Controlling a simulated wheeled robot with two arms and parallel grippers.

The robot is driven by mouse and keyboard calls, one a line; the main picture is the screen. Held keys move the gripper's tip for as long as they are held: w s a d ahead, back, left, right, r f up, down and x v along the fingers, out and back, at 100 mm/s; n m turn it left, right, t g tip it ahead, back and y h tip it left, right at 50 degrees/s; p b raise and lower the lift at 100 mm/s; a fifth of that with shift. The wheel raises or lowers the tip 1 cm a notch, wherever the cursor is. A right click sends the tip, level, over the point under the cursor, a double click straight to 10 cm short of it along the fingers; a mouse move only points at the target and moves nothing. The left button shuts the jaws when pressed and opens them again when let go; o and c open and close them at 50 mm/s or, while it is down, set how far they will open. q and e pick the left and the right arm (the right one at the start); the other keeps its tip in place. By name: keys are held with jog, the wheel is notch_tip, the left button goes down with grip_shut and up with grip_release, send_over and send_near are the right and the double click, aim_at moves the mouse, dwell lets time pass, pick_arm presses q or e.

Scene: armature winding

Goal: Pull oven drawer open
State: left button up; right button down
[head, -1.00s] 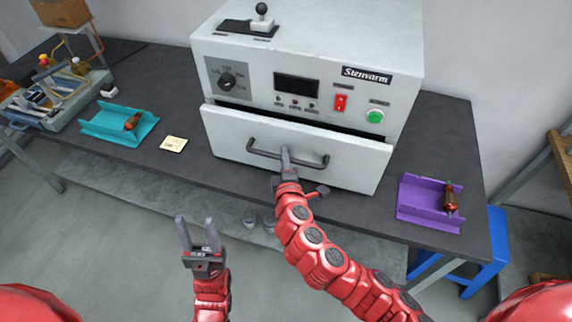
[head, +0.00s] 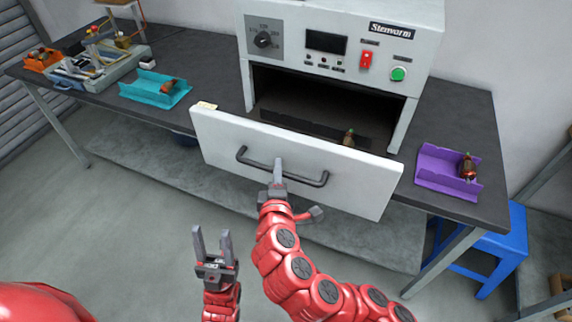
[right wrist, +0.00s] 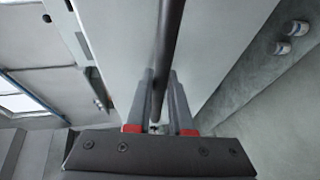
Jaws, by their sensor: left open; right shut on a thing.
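The oven (head: 345,20) stands on the dark bench, and its white drawer (head: 350,182) is pulled well out towards me. The dark handle (head: 311,181) runs across the drawer front. My right gripper (head: 279,174) is shut on the handle near its middle. In the right wrist view the handle bar (right wrist: 168,60) passes between the fingers of my right gripper (right wrist: 160,100). Inside the open drawer a dark tray (head: 295,125) and an armature (head: 348,137) show above the front panel. My left gripper (head: 213,245) is open and empty, left of and below the drawer.
A purple tray (head: 435,183) with an armature (head: 467,167) lies right of the oven. A teal tray (head: 150,95) with an armature (head: 170,84) lies at the left. A blue stool (head: 510,240) stands at the bench's right end. Floor in front is clear.

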jog(key=shift+s+a+b, duration=0.15)
jog(key=shift+s+a, duration=0.05)
jog(key=shift+s, duration=0.3)
jog(key=shift+s+a+b, duration=0.15)
jog(key=shift+s, duration=0.35)
jog(key=c, duration=0.8)
grip_release()
jog(key=p+v, duration=1.1)
jog(key=v, duration=0.6)
jog(key=shift+s, duration=0.2)
